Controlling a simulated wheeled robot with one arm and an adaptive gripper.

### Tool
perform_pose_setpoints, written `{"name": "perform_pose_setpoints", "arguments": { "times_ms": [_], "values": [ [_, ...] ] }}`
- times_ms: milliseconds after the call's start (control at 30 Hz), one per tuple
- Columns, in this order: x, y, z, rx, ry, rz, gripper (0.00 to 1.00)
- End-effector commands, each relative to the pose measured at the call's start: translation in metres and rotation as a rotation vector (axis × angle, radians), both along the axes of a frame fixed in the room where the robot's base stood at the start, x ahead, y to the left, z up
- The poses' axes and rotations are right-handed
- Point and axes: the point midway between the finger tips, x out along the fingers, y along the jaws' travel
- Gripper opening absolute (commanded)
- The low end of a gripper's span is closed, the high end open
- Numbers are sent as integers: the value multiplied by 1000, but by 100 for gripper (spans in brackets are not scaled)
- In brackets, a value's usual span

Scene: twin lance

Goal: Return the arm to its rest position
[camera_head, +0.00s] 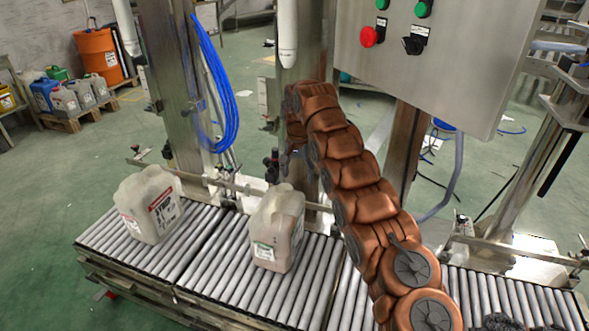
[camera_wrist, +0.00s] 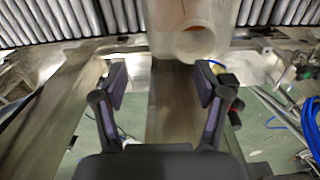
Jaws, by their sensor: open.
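My gripper (camera_wrist: 161,84) is open in the wrist view, its two dark fingers spread wide with nothing gripped between them. A pale translucent jug (camera_wrist: 165,35) with a round opening shows beyond the fingertips, at the top middle, apart from them. In the head view my copper-coloured arm is extended up over the roller conveyor (camera_head: 215,262) and bends down at its far end. The gripper there is mostly hidden behind the arm. One jug (camera_head: 275,228) stands upright on the rollers just left of the arm, and another jug (camera_head: 150,205) stands farther left.
A steel control box (camera_head: 440,60) with red, green and black controls hangs right of my arm. A white nozzle (camera_head: 287,35) hangs close to the arm's top. Steel posts, a guide rail and blue hoses (camera_head: 222,95) stand behind the conveyor. Green floor (camera_head: 40,210) is clear at left.

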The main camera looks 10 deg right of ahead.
Motion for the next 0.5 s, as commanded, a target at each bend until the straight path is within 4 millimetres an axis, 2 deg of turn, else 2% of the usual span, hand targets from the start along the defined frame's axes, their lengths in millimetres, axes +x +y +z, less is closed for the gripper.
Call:
{"name": "perform_pose_setpoints", "arguments": {
  "times_ms": [267,500],
  "values": [
    [-17,-15,24,-37,14,16,73],
    [-49,-37,51,-75,36,37,73]
  ]
}}
